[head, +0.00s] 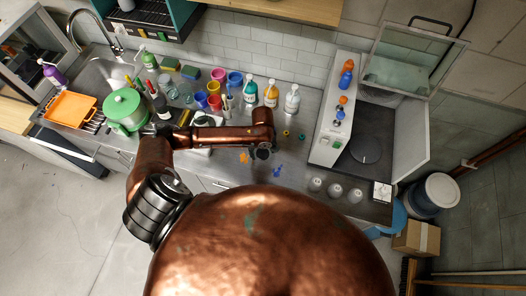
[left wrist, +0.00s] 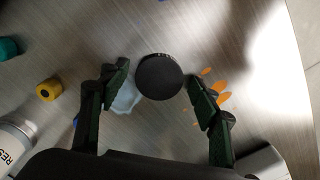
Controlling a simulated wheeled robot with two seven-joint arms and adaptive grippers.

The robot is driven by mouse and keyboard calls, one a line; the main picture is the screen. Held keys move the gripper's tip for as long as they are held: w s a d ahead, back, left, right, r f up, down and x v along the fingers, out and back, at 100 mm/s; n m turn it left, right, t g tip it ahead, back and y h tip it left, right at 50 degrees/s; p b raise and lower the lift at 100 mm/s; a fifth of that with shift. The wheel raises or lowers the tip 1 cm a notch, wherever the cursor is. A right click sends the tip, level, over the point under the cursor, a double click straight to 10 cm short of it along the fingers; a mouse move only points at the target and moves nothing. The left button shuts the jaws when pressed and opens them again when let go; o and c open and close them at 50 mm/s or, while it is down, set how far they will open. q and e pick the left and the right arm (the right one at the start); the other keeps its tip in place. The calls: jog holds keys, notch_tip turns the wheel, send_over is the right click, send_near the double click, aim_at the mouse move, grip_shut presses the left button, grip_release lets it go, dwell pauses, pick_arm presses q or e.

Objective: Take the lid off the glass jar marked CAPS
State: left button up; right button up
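My left gripper (head: 262,152) is over the steel counter, at the end of the copper arm. In the left wrist view my left gripper (left wrist: 157,80) is open, its two dark green fingers on either side of a round black disc (left wrist: 159,76) that looks like a lid seen from above. A gap shows between each finger and the disc. A pale translucent patch (left wrist: 125,98) shows by the left finger; I cannot tell if it is glass or a spill. No CAPS marking is readable in either view. My right gripper is not in view.
Several bottles, cups and a green pot (head: 126,110) stand along the back and left. Three small pale-topped jars (head: 335,190) stand by the right front edge. A white bottle (left wrist: 17,140) with a partly readable label and a yellow cap (left wrist: 48,90) are beside the gripper.

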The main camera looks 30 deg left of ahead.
aim_at(263, 153)
pick_arm(q)
notch_tip(263, 153, up, 12)
jog(key=shift+r+b, duration=0.15)
jog(key=shift+b, duration=0.25)
dwell(0.3)
jog(key=shift+d, duration=0.1)
